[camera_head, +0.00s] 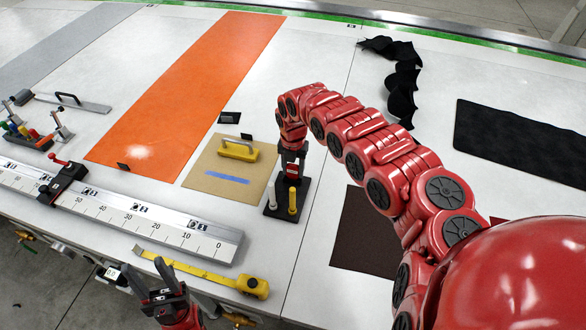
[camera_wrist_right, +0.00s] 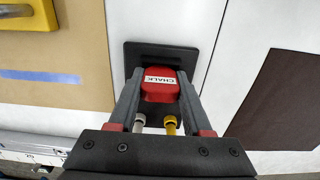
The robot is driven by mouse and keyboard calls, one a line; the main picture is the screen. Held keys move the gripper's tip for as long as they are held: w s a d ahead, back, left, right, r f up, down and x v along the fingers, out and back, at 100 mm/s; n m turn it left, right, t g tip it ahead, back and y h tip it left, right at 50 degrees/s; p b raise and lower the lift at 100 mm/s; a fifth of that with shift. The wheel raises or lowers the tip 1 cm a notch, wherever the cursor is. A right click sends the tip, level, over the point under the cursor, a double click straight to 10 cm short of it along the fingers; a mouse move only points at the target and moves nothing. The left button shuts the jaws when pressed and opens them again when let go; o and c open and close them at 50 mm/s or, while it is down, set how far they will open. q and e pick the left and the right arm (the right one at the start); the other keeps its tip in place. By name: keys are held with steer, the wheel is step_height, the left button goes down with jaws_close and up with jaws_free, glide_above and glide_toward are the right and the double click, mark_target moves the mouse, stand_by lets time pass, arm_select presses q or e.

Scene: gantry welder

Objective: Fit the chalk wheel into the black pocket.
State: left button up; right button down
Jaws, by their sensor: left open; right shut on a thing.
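The red chalk wheel (camera_wrist_right: 160,86), labelled CHALK, is between the fingers of my right gripper (camera_wrist_right: 160,98), which is shut on it. In the head view the chalk wheel (camera_head: 293,171) is at or just over a black holder (camera_head: 302,190) on the table. In the right wrist view the black holder (camera_wrist_right: 186,55) shows a dark recess beside the chalk wheel. The wheel hides part of the holder, so I cannot tell whether its lower end is inside the pocket. My left gripper (camera_head: 155,272) is open and empty at the table's front edge.
A grey post (camera_head: 270,198) and a yellow post (camera_head: 292,202) stand at the holder's front. A tan board (camera_head: 205,175) with a yellow-handled tool (camera_head: 238,150) lies left. A yellow tape measure (camera_head: 252,286) and a ruler rail (camera_head: 150,215) lie in front. Dark sheet (camera_head: 365,235) lies right.

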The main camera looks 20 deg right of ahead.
steer(key=shift+f, duration=0.2)
steer(key=shift+c, duration=1.3)
jaws_free()
